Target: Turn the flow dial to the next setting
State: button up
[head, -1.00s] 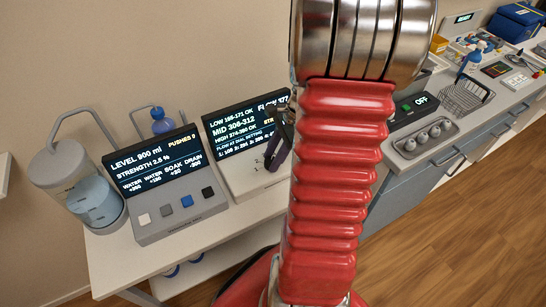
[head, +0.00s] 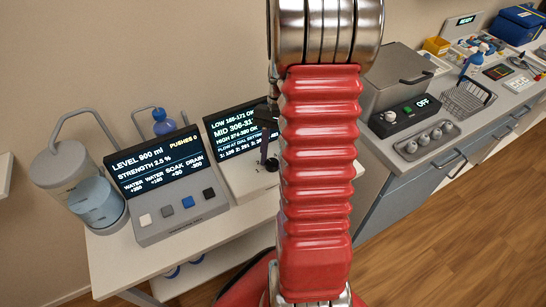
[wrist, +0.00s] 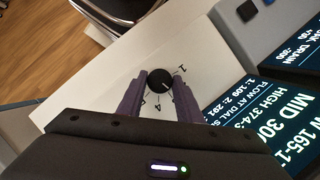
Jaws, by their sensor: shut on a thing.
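The flow dial is a round black knob (wrist: 160,80) on a white panel, with printed digits around it; a 1 and a 4 are readable in the wrist view. My gripper (wrist: 160,87) has its two purple-grey fingers on opposite sides of the knob, shut on it. The exact pointer setting is hard to read. In the head view the gripper (head: 268,150) shows only partly beside my red arm. The flow display (head: 235,132) stands behind the dial and lists LOW, MID and HIGH ranges. Its right part, with the flow reading, is hidden by my arm.
Left of the dial stands a second console (head: 178,190) with four-colour buttons and a LEVEL 900 ml screen. A clear tank (head: 85,190) stands at its left. On the right counter are a grey box (head: 395,85), a wire basket (head: 465,98) and a spray bottle (head: 474,62).

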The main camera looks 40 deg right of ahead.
jog(key=n, duration=0.1)
jog(key=n+g+h, duration=0.1)
jog(key=n, duration=0.3)
jog(key=shift+w+a, duration=0.1)
jog(key=shift+w, duration=0.15)
jog(key=shift+n+h, duration=0.3)
jog(key=o, duration=1)
jog(key=shift+r, duration=0.1)
jog(key=v, duration=1.3)
jog(key=shift+w+r, duration=0.15)
jog(key=shift+w, duration=0.2)
